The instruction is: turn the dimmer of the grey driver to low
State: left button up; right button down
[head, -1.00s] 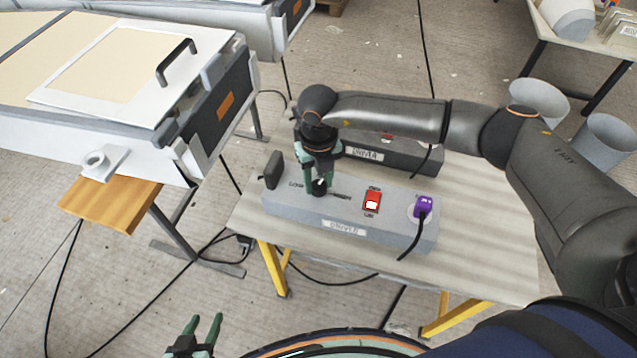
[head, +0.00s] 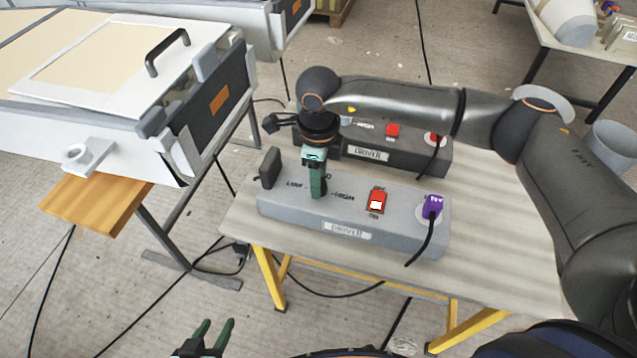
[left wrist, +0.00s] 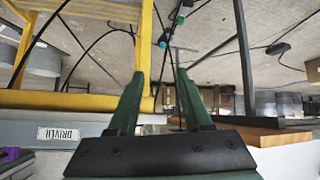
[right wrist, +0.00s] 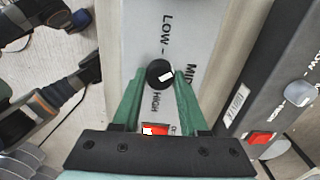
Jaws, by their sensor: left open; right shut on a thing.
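The grey driver (head: 285,212) is a long light-grey box on the table's near side, lettered LOW and HIGH. My right gripper (head: 316,192) points down over its dimmer and hides it in the head view. In the right wrist view the dimmer (right wrist: 160,73) is a round black knob between the fingertips of the right gripper (right wrist: 157,85), which is shut on it. Its white mark faces roughly toward MID; LOW is at the top of that picture and HIGH near the fingers. My left gripper (head: 212,335) is open and empty, low in the head view; it also shows in the left wrist view (left wrist: 155,80).
A darker driver (head: 425,158) stands just behind, with its own red switch (head: 393,131). The grey driver carries a red switch (head: 377,201) and a purple plug (head: 432,206) with a black cable. A white mould bench (head: 100,125) stands left. The table's right part (head: 500,235) is clear.

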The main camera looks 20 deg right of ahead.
jog(key=shift+w+f+n+b, duration=0.1)
jog(key=shift+n+b, duration=0.45)
jog(key=shift+n, duration=0.45)
jog(key=shift+n+b, duration=0.55)
jog(key=shift+n, duration=0.75)
jog(key=n+b, duration=0.2)
jog(key=shift+n, duration=0.3)
jog(key=shift+n+b, duration=0.45)
jog(key=shift+n, duration=0.55)
jog(key=shift+n+b, duration=0.3)
jog(key=shift+n, duration=0.4)
jog(key=shift+r, duration=0.2)
jog(key=shift+c, duration=2.2)
grip_release()
jog(key=shift+f, duration=0.1)
